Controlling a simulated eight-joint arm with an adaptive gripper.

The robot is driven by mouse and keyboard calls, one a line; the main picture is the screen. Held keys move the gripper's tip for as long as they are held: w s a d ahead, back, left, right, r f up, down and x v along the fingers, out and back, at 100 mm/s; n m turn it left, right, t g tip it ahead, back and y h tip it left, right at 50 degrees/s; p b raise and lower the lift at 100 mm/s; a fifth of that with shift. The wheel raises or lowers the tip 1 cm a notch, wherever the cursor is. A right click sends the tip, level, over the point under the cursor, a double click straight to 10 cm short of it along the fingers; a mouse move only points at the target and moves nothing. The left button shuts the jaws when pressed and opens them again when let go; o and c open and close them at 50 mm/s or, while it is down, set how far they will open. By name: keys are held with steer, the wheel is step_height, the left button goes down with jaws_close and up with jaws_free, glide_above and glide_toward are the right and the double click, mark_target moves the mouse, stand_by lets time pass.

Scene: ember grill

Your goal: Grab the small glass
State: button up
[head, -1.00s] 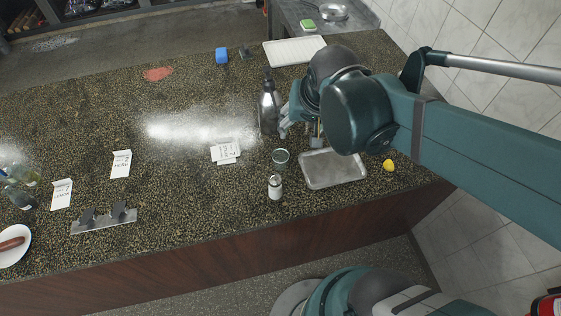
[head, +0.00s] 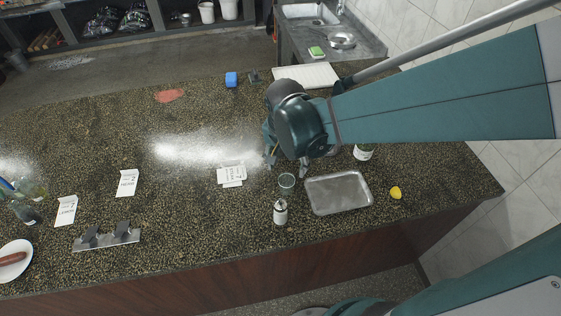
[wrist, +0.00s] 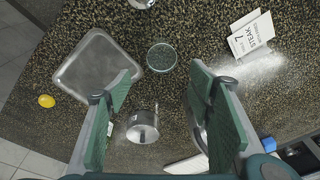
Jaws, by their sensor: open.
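The small glass (head: 287,181) is a clear round cup standing upright on the dark speckled counter, between the steak card and the metal tray. In the wrist view the glass (wrist: 161,57) shows from above, just beyond the gap between the fingertips. My gripper (head: 286,164) is open and empty, just behind the glass in the head view. In the wrist view my gripper (wrist: 162,80) has its green-padded fingers spread wide, with the glass roughly centred between them. I cannot tell the height of the fingertips over the counter.
The metal tray (head: 338,192) lies close right of the glass, and a small shaker bottle (head: 280,212) stands in front. Folded cards (head: 231,175) lie to the left. A lemon half (head: 395,192) is right of the tray. A metal vessel (wrist: 143,127) shows between my fingers in the wrist view.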

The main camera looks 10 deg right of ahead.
mark_target(287, 180)
steer(key=shift+w+a+f+m+g, duration=0.15)
steer(key=shift+a+f+m, duration=0.1)
steer(key=shift+f, duration=0.45)
steer(key=shift+w+a+f+m+g, duration=0.15)
steer(key=shift+a+f+m, duration=0.1)
steer(key=shift+f, duration=0.45)
steer(key=shift+f, duration=0.1)
steer(key=shift+w+d+f, duration=0.15)
steer(key=shift+f, duration=1.05)
steer(key=shift+f, duration=0.1)
steer(key=shift+w+d+f, duration=0.1)
steer(key=shift+d+f, duration=0.1)
steer(key=shift+f, duration=1.05)
steer(key=shift+w+d+f, duration=0.1)
steer(key=shift+d+f, duration=0.05)
steer(key=shift+f, duration=1.1)
steer(key=shift+c, duration=0.6)
steer(key=c, duration=0.9)
